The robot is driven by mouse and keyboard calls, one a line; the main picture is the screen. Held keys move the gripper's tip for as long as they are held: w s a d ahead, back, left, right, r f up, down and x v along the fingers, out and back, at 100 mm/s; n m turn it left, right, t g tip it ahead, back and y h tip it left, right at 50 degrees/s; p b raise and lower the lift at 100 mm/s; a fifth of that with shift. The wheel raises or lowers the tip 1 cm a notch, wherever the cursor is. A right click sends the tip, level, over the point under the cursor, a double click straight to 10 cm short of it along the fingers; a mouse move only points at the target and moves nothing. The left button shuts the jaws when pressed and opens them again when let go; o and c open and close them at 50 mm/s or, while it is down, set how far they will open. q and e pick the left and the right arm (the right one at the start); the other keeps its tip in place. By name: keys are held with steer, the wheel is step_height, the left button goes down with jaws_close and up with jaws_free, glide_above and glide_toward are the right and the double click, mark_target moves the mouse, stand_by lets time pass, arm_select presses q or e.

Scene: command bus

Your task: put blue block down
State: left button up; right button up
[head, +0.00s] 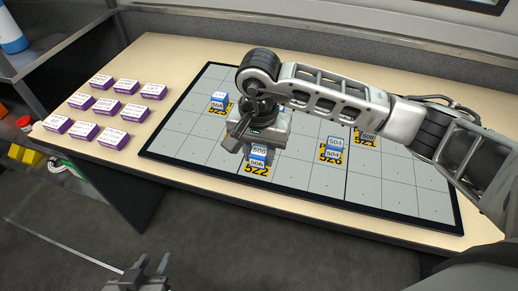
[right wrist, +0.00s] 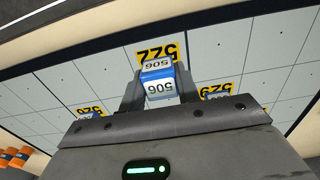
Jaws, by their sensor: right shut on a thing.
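The blue block marked 506 (head: 257,155), with white labelled faces, is over the yellow 522 label (head: 256,170) on the grey gridded board (head: 200,150). In the right wrist view the block (right wrist: 159,84) sits between the two fingers of my right gripper (right wrist: 160,88), with the 522 label (right wrist: 157,53) just beyond it. My right gripper (head: 252,143) is shut on this block in the head view. I cannot tell whether the block's underside touches the board. My left gripper (head: 143,278) is low at the bottom edge, away from the table; its finger gap is unclear.
Other blue-and-white blocks stand on yellow labels: one at left (head: 219,101), one marked 504 (head: 334,146), one at right (head: 368,136) beside my forearm. Several white-and-purple boxes (head: 115,107) lie on the table's left. The board's front cells are clear.

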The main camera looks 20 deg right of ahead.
steer(key=shift+f, duration=0.1)
steer(key=shift+f+b, duration=0.3)
steer(key=shift+b, duration=0.1)
steer(key=o, duration=1)
steer(key=shift+r, duration=0.15)
steer(key=shift+c, duration=0.2)
arm_select(q)
steer(key=shift+w, duration=0.1)
steer(key=shift+r, duration=0.1)
